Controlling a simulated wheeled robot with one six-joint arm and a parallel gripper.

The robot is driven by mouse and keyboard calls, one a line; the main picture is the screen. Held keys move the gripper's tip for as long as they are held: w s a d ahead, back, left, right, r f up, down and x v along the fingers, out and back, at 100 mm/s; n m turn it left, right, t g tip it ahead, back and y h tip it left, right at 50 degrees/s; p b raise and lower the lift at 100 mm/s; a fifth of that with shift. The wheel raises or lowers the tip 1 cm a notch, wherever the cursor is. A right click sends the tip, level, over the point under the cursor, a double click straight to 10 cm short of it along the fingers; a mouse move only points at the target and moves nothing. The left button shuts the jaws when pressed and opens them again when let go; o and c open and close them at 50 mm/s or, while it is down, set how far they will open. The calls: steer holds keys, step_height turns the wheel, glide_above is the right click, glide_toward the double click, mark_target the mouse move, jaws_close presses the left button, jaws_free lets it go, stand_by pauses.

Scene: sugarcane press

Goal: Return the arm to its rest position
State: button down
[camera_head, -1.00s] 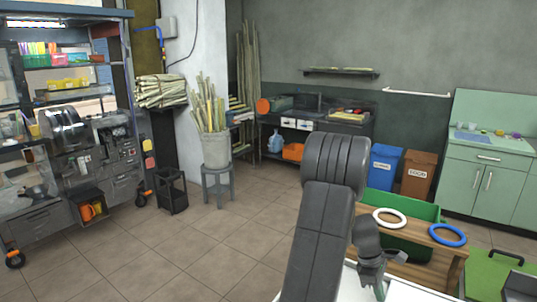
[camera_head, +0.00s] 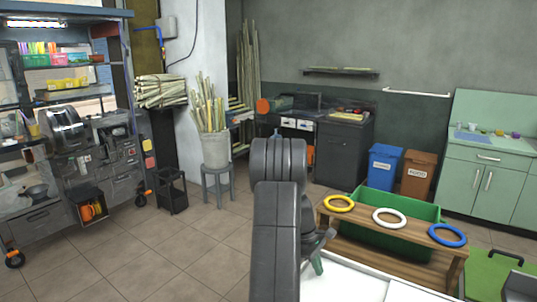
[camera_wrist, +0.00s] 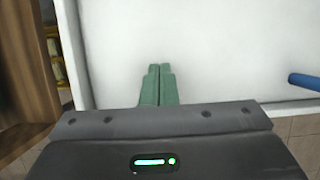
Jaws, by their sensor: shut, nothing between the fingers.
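My arm rises at the bottom middle of the head view, its dark grey links in front of the room. My gripper (camera_head: 317,264) hangs low beside the arm, over a white surface. In the wrist view my gripper's two green fingers (camera_wrist: 158,84) are shut together with nothing between them. They point at the white surface (camera_wrist: 190,45), and the gap to it cannot be judged.
A wooden bench (camera_head: 345,222) holds a yellow ring (camera_head: 339,210), a white ring (camera_head: 389,225) and a blue ring (camera_head: 447,242). A green bin (camera_head: 400,203) stands behind it. A blue rod end (camera_wrist: 304,80) shows at the wrist view's right.

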steer(key=w+a, duration=0.2)
steer(key=shift+a+r, duration=0.3)
steer(key=shift+a, duration=0.1)
steer(key=v, duration=0.9)
steer(key=shift+r, duration=0.1)
